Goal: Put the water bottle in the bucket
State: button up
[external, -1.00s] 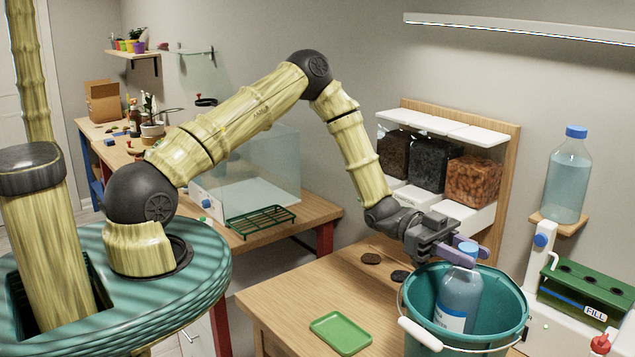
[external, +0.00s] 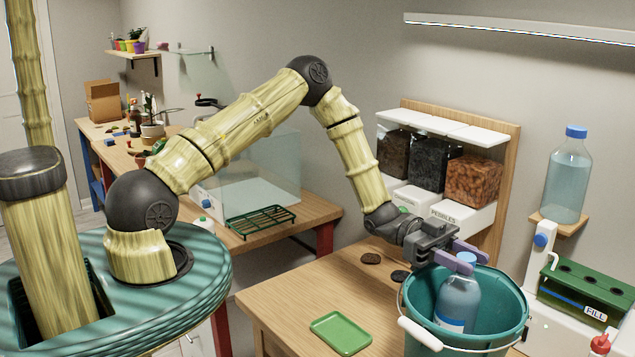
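The water bottle (external: 459,299), clear blue with a blue cap and a white-and-blue label, is inside the teal bucket (external: 503,322). It looks nearly upright, with its cap close to the rim's height. The bucket's front wall hides the bottle's base, so I cannot see what it rests on. My gripper (external: 463,257) is over the bucket's back left rim. Its two purple fingers are spread, one on each side of the bottle's cap, and look apart from it.
The bucket's white-gripped handle (external: 420,334) hangs at its front left. A green tray (external: 341,333) and dark discs (external: 371,258) lie on the wooden table (external: 290,300). Dispensers (external: 428,165) stand behind. A green filling station (external: 585,292) with a large bottle (external: 567,180) is at right.

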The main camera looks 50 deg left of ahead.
jog(key=shift+o, duration=1.3)
jog(key=shift+r, duration=0.1)
jog(key=shift+r+p, duration=0.65)
jog(key=shift+p, duration=0.1)
jog(key=a+b, duration=0.5)
jog(key=a, duration=0.7)
jog(key=shift+f, duration=0.1)
